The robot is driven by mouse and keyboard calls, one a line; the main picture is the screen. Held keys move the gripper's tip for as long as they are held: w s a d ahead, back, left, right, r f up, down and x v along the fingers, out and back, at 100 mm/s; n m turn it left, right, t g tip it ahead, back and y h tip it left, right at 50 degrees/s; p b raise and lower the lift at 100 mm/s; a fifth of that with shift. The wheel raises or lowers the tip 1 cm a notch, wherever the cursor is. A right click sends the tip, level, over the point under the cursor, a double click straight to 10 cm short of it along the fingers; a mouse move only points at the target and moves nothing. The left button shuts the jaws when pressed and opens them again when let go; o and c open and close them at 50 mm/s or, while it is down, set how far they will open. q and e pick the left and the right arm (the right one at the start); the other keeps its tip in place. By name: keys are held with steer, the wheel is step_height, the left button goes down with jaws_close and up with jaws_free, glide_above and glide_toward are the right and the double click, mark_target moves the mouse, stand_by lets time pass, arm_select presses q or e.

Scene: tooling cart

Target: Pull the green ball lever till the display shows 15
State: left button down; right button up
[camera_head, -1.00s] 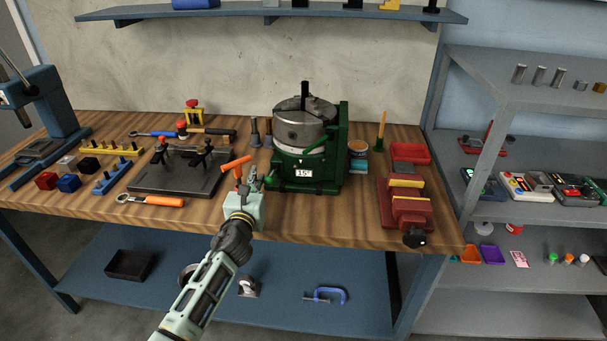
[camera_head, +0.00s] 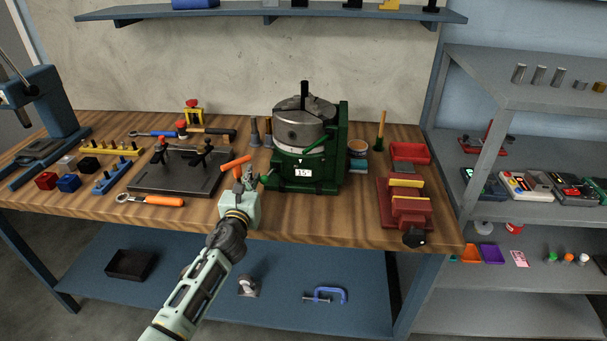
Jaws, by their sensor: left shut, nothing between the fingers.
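The green rotary table (camera_head: 325,178) stands on the bench with a grey round chuck (camera_head: 300,130) on top. Its small white display (camera_head: 303,173) on the front seems to read 15, though the digits are slightly blurred. A green ball (camera_head: 265,181) sticks out low at the left side of the base. My left gripper (camera_head: 244,178) is shut and empty, just left of the green ball with a small gap that is hard to judge. My right gripper is not in view.
An orange-handled tool (camera_head: 236,162) shows just behind my left gripper. A dark fixture plate (camera_head: 150,183) lies to the left. A red vise (camera_head: 393,207) and red tray (camera_head: 410,153) stand to the right. The bench front before the rotary table is clear.

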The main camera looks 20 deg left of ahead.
arm_select(q)
steer(key=shift+p+v, duration=0.6)
steer(key=shift+v, duration=2.95)
steer(key=shift+f, duration=0.1)
